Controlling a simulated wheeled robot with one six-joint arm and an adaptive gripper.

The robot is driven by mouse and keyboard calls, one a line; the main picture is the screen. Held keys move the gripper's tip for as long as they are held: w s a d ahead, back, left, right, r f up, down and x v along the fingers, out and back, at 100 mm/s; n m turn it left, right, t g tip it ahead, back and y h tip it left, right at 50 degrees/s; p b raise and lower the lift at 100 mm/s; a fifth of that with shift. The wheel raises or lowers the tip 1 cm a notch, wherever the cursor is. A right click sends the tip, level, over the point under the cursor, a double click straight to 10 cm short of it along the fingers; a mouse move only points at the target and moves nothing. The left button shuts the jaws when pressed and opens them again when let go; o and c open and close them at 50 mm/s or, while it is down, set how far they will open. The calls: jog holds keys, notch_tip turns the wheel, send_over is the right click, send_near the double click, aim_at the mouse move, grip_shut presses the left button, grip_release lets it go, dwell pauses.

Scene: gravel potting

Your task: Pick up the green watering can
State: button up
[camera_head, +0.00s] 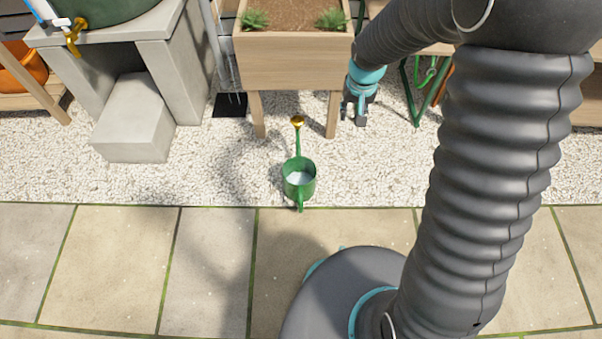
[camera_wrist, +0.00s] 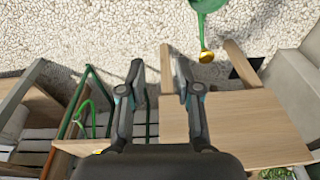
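The green watering can (camera_head: 308,186) stands on the white gravel near the edge of the paving. Its long spout with a brass rose (camera_head: 297,122) points away toward the planter, and its handle (camera_head: 300,205) faces the paving. Its inside looks pale. In the wrist view only part of the can (camera_wrist: 208,6) shows at the top edge, with its rose hanging below. My gripper (camera_head: 354,112) is to the right of and beyond the can, beside the planter's right leg, apart from the can. In the wrist view my gripper (camera_wrist: 159,70) has its fingers spread with nothing between them.
A wooden planter (camera_head: 292,62) on legs stands beyond the can, close to my gripper. A concrete stand (camera_head: 185,70) with a step (camera_head: 134,118) is at the left. A green frame (camera_head: 411,95) stands to the right. Gravel around the can is clear.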

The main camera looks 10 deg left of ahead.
jog(key=a+f, duration=0.5)
jog(key=f, duration=0.7)
jog(key=n+g, duration=0.1)
jog(key=g, duration=0.1)
send_over(315, 169)
jog(key=s, duration=0.2)
notch_tip(315, 169, down, 10)
jog(key=shift+h, duration=0.3)
notch_tip(315, 169, down, 10)
jog(key=shift+r+b, duration=0.25)
jog(key=shift+b, duration=0.25)
jog(key=shift+d+f, duration=0.2)
jog(key=shift+f, duration=1.2)
jog(key=shift+d+f, duration=0.15)
jog(key=shift+f, duration=1.25)
grip_shut()
jog(key=shift+w+r, duration=0.1)
